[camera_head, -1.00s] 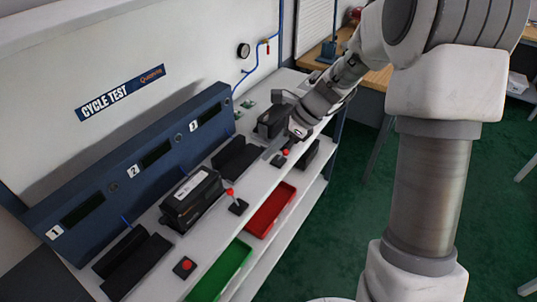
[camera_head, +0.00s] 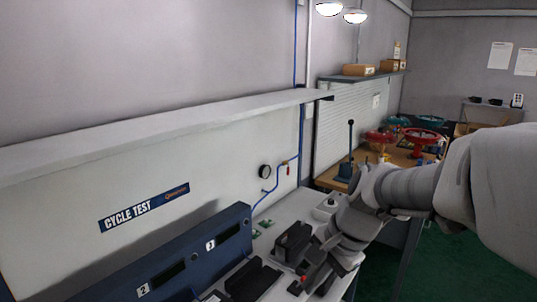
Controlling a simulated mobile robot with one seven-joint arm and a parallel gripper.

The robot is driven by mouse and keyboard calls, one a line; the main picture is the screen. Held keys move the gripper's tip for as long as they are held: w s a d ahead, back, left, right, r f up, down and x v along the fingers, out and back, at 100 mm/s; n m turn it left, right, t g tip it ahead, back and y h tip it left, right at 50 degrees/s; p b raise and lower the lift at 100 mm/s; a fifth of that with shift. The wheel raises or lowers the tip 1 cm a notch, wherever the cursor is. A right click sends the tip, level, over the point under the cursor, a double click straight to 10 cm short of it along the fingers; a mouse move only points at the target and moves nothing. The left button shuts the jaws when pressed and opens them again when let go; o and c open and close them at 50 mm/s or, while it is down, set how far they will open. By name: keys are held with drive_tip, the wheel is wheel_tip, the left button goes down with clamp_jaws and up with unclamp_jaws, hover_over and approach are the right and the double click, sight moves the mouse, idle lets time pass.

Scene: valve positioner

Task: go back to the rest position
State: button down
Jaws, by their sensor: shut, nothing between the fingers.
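My gripper (camera_head: 314,281) is at the lower middle of the head view, over the right end of the white test bench (camera_head: 298,206). Its fingers are shut with nothing seen between them. It points down and left, close to a red-topped button or lever (camera_head: 295,287); I cannot tell whether they touch. My arm (camera_head: 405,187) comes in from the right edge. A black block-like unit (camera_head: 292,241) sits on the bench just left of the gripper. A black cradle (camera_head: 252,281) lies further left, in front of the display marked 3.
The blue panel (camera_head: 195,262) with displays 2 and 3 runs along the bench back. A white shelf (camera_head: 170,133) overhangs it. Behind my arm, a wooden bench (camera_head: 399,156) holds red and teal valve wheels and a blue lever press (camera_head: 349,160). Green floor shows lower right.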

drive_tip(key=s+d+r+n+t+h, duration=0.1)
drive_tip(key=s+d+r+n, duration=0.1)
drive_tip(key=s+n, duration=0.3)
drive_tip(key=s+d+r+n+t+h, duration=0.2)
drive_tip(key=s+d+n, duration=0.1)
drive_tip(key=s+n, duration=0.2)
drive_tip(key=s, duration=0.2)
drive_tip(key=shift+s+d+r+n+h, duration=0.3)
drive_tip(key=shift+s+d+r, duration=0.1)
drive_tip(key=c, duration=1.5)
unclamp_jaws()
drive_tip(key=shift+c, duration=0.2)
